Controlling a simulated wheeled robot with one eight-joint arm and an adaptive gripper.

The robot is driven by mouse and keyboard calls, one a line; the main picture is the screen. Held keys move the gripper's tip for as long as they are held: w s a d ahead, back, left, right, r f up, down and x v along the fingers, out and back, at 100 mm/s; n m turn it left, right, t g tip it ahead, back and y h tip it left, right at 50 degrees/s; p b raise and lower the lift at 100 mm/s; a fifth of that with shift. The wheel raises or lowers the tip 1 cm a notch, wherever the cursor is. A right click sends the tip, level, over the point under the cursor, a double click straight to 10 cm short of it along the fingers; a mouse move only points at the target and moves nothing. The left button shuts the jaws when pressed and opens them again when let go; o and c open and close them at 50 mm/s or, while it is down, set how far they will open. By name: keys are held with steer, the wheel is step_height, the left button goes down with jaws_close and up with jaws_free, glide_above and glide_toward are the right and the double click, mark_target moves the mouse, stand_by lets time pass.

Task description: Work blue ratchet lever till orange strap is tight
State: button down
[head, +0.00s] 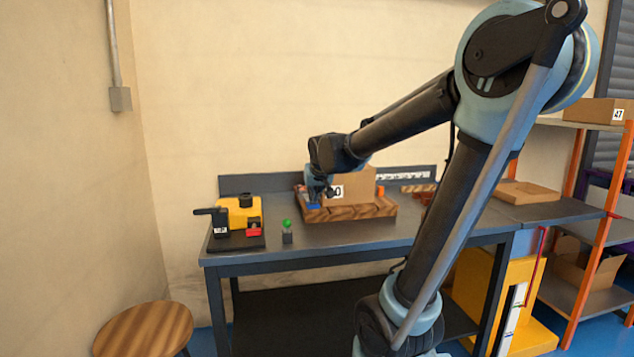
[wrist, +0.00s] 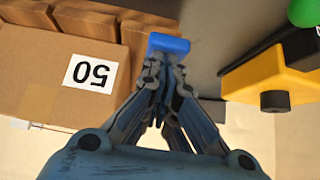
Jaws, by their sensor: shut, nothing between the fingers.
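The blue ratchet lever (head: 314,206) shows at the front left of a wooden pallet (head: 350,212) on the bench. In the wrist view the blue lever (wrist: 168,44) is a short block just beyond my fingertips. A cardboard box (head: 358,186) marked 50 stands on the pallet; it also shows in the wrist view (wrist: 40,75). My gripper (head: 320,193) is at the lever, left of the box. In the wrist view my gripper (wrist: 163,68) is shut and empty, its tips close to the lever; I cannot tell whether they touch. A small orange piece (head: 381,191) shows right of the box; the strap's run is not clear.
Left on the bench are a yellow and black device (head: 240,212) and a green-knobbed post (head: 287,226). The yellow device (wrist: 270,75) also shows right in the wrist view. A stool (head: 143,330) stands front left. An orange-framed shelf (head: 600,235) is at right.

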step_height(320, 180, up, 3)
steer(key=shift+s+f, duration=0.1)
steer(key=shift+f, duration=0.05)
steer(key=v, duration=0.9)
steer(key=shift+s, duration=0.35)
stand_by(0.4)
steer(key=w+a+r+g+h, duration=0.1)
steer(key=w+a+r+g, duration=0.1)
steer(key=w+r+g, duration=0.5)
steer(key=shift+w+r, duration=2.35)
steer(key=shift+w, duration=1.95)
steer(key=shift+a+f, duration=0.1)
steer(key=shift+a, duration=0.05)
step_height(320, 180, down, 13)
steer(key=s, duration=0.1)
steer(key=shift+s, duration=0.4)
